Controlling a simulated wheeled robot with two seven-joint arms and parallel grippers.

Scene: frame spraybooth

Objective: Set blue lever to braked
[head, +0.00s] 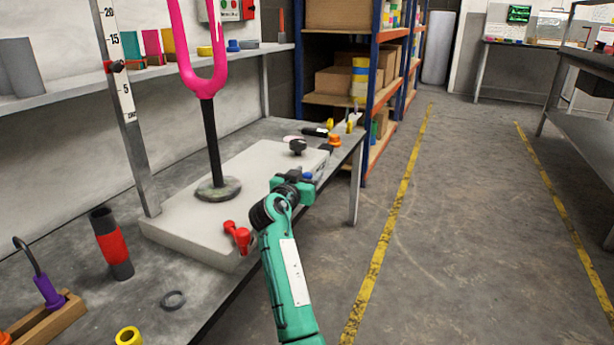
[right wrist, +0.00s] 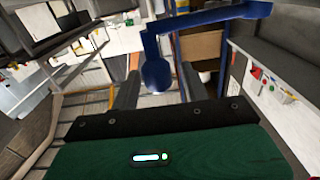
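The blue lever (right wrist: 205,22) shows large in the right wrist view, with its round end (right wrist: 157,75) between the two fingers. I cannot tell whether they touch it. In the head view only a small blue bit (head: 308,176) shows by the gripper. My right gripper (head: 300,183) is at the right edge of the pale base block (head: 190,228). Its fingers (right wrist: 158,82) are apart in the wrist view. A pink fork (head: 206,75) stands upright on a black post on the block. My left gripper is not in view.
A red lever (head: 238,236) sits at the block's front edge, and a black knob (head: 297,146) at its far end. A red-and-black cylinder (head: 111,243) and grey ring (head: 173,300) are on the bench left of my arm. The floor (head: 450,240) at right is clear.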

